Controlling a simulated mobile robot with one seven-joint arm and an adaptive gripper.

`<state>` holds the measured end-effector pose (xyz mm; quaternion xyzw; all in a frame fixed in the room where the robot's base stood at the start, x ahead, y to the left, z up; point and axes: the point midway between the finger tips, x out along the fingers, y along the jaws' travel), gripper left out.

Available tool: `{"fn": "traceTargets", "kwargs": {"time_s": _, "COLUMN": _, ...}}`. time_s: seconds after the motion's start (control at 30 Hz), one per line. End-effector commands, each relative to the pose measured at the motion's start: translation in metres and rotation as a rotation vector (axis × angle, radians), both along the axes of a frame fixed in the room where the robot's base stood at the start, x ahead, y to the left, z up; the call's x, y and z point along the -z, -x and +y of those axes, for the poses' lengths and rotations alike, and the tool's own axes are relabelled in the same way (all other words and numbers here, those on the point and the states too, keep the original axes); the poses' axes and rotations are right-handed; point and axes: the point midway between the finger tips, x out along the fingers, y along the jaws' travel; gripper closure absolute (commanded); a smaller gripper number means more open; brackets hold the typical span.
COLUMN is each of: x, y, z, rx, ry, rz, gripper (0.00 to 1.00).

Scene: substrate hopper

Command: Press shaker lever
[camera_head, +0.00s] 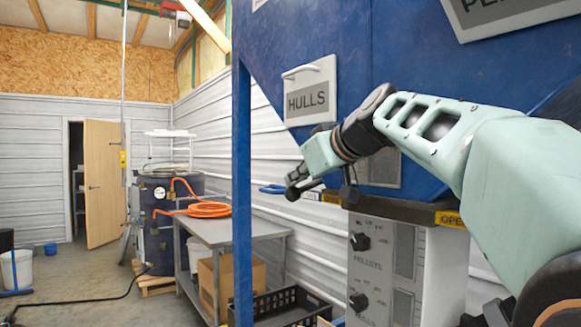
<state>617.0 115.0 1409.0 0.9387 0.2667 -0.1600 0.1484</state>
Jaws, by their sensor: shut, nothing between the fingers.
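My gripper (292,186) is in front of the blue hopper (350,60), below the HULLS sign (308,90). Its dark fingers point left and down, and they look shut with nothing in them. A small blue loop-shaped handle (271,189) shows just left of the fingertips. I cannot tell whether it is the shaker lever or whether the fingers touch it. A dark bar (405,208) with yellow labels runs below the hopper, one label reading OPEN (450,219). My arm hides part of the hopper front.
A control box (385,270) with black knobs stands under the hopper. A blue post (242,200) rises left of my gripper. The floor at left is mostly open.

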Motion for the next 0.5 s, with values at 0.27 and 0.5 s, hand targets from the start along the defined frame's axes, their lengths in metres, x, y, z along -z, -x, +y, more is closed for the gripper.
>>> {"fn": "traceTargets", "kwargs": {"time_s": 0.27, "x": -0.023, "y": -0.001, "z": -0.002, "rx": 0.002, "ry": 0.004, "rz": 0.004, "gripper": 1.00}}
{"fn": "traceTargets", "kwargs": {"time_s": 0.5, "x": -0.055, "y": -0.001, "z": -0.001, "rx": 0.001, "ry": 0.002, "rz": 0.001, "gripper": 1.00}}
